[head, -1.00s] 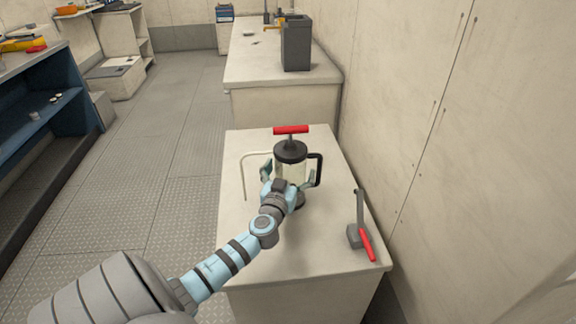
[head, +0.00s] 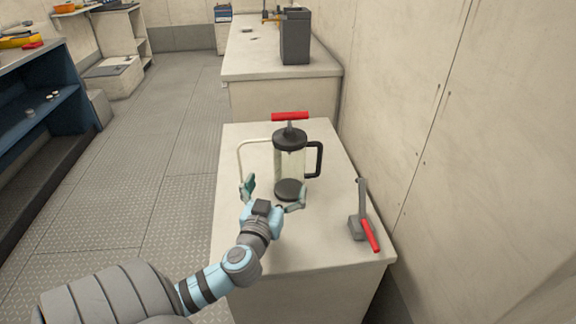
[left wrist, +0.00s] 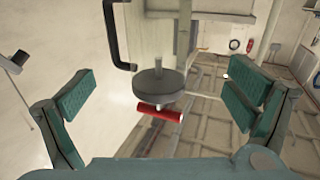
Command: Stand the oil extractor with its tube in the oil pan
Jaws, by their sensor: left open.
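The oil extractor (head: 289,163) stands upright on the near counter. It has a clear cylinder, dark cap and base, red T-handle and black side handle. Its pale bent tube (head: 241,158) reaches out to the left and down. My left gripper (head: 274,190) is open and empty, low on the near side of the extractor, with its fingers spread apart. In the left wrist view the extractor (left wrist: 158,85) appears inverted, between and beyond the open green-padded fingers. I cannot make out an oil pan. My right gripper is not in view.
The near counter (head: 300,250) has a grey tool with a red handle (head: 368,234) at its right edge. A tall dark grey container (head: 295,38) stands on the far counter (head: 255,66). A wall closes the right side. Blue shelving (head: 50,100) stands left, with open floor between.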

